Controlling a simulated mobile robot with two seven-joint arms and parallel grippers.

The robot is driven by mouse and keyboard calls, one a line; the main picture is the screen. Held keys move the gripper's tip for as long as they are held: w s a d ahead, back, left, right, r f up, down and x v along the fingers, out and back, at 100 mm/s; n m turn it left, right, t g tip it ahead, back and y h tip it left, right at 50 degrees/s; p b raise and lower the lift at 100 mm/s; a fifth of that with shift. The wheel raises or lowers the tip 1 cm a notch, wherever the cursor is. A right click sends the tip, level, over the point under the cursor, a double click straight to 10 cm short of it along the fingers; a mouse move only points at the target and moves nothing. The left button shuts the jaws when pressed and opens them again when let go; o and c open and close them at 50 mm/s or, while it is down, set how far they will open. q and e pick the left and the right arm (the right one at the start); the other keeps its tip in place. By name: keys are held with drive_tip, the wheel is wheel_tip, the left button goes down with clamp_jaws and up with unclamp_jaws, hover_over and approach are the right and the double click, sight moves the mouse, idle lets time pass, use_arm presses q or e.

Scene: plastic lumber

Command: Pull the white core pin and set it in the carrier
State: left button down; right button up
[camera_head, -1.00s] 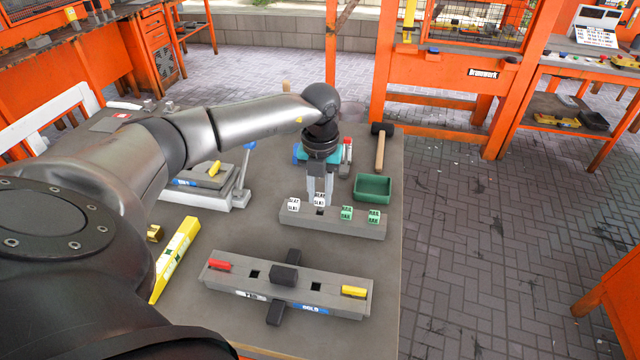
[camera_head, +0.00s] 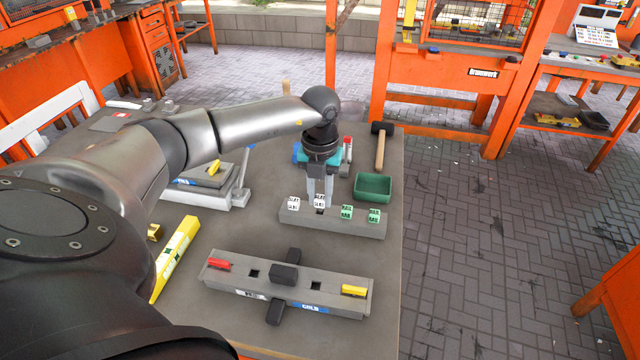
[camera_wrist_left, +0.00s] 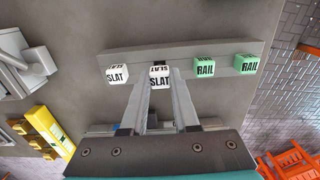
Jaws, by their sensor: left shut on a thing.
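My left gripper (camera_head: 319,200) points down, shut on a white SLAT-marked block (camera_head: 320,202), which I take for the white core pin. It also shows between the fingers in the left wrist view (camera_wrist_left: 159,79). It is at a grey bar (camera_head: 335,222), with a dark square hole just in front of it; I cannot tell whether it touches the bar. Another white SLAT block (camera_head: 293,203) and two green RAIL blocks (camera_head: 346,213) sit along the bar. Which one is the carrier is unclear.
A green tray (camera_head: 373,187) and a mallet (camera_head: 380,150) are right of the gripper. A grey-white fixture (camera_head: 210,190) and a yellow bar (camera_head: 174,258) lie to the left. The table's right edge is close by.

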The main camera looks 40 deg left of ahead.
use_arm(q)
drive_tip(key=shift+f+b, duration=0.6)
drive_tip(key=shift+f, duration=0.5)
idle(0.4)
drive_tip(key=c, duration=0.6)
unclamp_jaws()
drive_tip(key=shift+o, duration=0.4)
drive_tip(key=o, duration=0.3)
drive_tip(key=shift+o, duration=0.2)
drive_tip(key=shift+r, duration=0.1)
wheel_tip(320, 180, up, 7)
drive_tip(key=p, duration=0.6)
